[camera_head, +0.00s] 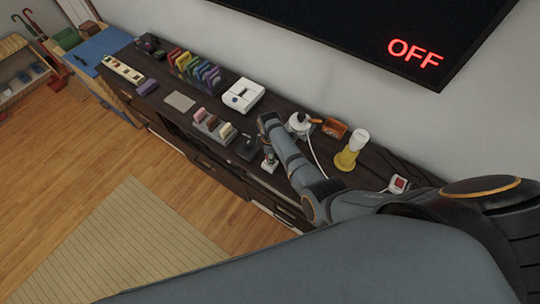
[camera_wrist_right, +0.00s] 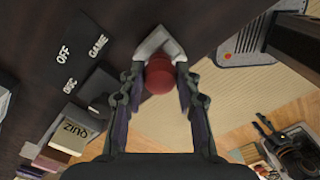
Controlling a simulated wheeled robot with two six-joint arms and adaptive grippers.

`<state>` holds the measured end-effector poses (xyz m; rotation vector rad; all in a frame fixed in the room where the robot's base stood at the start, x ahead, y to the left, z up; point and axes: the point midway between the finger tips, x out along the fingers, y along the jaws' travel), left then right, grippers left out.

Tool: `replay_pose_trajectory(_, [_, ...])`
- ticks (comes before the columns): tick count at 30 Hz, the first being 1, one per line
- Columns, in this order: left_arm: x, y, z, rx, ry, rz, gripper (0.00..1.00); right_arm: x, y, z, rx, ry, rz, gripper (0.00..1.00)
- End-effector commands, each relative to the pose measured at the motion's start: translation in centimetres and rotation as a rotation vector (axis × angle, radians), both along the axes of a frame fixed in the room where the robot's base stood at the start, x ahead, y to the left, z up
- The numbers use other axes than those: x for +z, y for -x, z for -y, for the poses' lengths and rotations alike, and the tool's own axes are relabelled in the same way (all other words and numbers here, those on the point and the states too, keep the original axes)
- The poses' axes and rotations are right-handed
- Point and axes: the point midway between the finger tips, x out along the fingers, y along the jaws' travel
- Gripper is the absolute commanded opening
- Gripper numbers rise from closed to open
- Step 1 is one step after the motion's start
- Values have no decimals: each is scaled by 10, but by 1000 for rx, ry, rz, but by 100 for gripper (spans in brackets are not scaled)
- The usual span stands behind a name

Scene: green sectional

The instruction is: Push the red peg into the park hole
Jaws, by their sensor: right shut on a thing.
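My right gripper (camera_wrist_right: 159,78) is shut on a red round-ended piece, which I take to be the red peg (camera_wrist_right: 159,75), in the right wrist view. A pale grey angular piece (camera_wrist_right: 158,43) shows just beyond the peg, at the fingertips; I cannot tell whether they touch. In the head view my right arm reaches over the dark cabinet, and the gripper (camera_head: 269,163) is by its front edge, where the peg cannot be made out. The park hole cannot be picked out in either view. My left gripper is not in view.
The dark cabinet (camera_head: 160,104) carries a black box with a knob (camera_head: 248,147), a white device (camera_head: 242,95), coloured upright cases (camera_head: 195,70) and a yellow-based bottle (camera_head: 351,150). Dark plates marked OFF and GAME (camera_wrist_right: 80,52) show in the wrist view. A screen reading OFF (camera_head: 414,53) hangs above.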

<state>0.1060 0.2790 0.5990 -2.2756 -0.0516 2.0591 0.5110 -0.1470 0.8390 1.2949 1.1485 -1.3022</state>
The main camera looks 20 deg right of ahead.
Motion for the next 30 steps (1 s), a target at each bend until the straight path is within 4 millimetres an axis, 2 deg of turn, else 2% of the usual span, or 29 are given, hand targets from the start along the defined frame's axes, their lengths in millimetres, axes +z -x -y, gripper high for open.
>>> replay_pose_trajectory(11, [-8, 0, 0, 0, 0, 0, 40, -11, 0, 0, 0, 0, -1, 6])
replay_pose_trajectory(12, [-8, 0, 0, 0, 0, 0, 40, -11, 0, 0, 0, 0, 0, 34])
replay_pose_trajectory(18, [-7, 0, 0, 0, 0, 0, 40, -10, 0, 0, 0, 0, -1, 59])
replay_pose_trajectory(26, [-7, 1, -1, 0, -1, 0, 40, -10, 0, 0, 0, 0, -1, 59])
replay_pose_trajectory(30, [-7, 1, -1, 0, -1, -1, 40, 1, 0, 0, 0, -1, 2, 59])
